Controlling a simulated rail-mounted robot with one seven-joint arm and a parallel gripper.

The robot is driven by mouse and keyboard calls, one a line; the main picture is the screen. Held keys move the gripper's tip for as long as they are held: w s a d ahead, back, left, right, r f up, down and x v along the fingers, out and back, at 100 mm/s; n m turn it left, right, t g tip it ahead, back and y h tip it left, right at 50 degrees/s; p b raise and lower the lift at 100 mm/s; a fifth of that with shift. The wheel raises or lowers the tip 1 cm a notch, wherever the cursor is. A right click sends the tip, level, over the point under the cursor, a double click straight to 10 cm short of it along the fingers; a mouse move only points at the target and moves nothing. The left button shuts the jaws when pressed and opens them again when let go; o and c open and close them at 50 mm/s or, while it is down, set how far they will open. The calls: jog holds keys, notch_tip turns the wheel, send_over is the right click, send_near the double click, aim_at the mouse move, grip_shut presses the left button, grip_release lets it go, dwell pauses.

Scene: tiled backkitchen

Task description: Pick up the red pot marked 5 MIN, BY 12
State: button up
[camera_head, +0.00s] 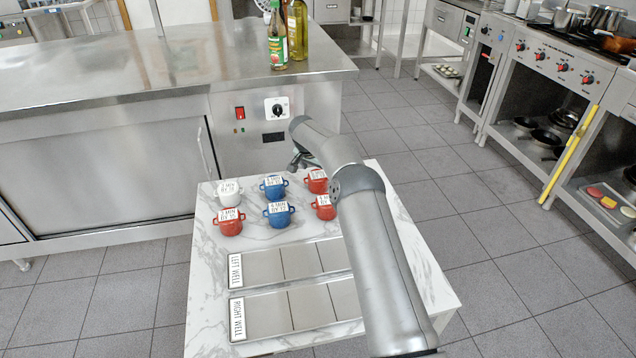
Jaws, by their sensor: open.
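Three red pots stand on a marble-topped table: one at the front left (229,228), one at the back right (318,186) and one at the front right (325,212). Each has a white label on top. The print is too small to read surely, so I cannot tell which is marked 5 MIN, BY 12. My arm partly covers the labels of the two right-hand pots. My gripper (297,162) is open above the back right of the group, apart from the pots; my wrist partly hides its fingers.
A white pot (229,197) and two blue pots (273,192) (279,220) stand among the red ones. Trays labelled LEFT WELL (264,268) and RIGHT WELL (265,315) lie in front, with empty visible compartments. A steel counter (150,70) with bottles (278,40) stands behind.

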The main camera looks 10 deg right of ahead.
aim_at(318, 174)
jog(key=x, duration=0.5)
jog(key=shift+s+a+f, duration=0.1)
jog(key=shift+a+f, duration=0.05)
jog(key=shift+a, duration=0.1)
jog(key=shift+c, duration=0.3)
jog(key=c, duration=1.2)
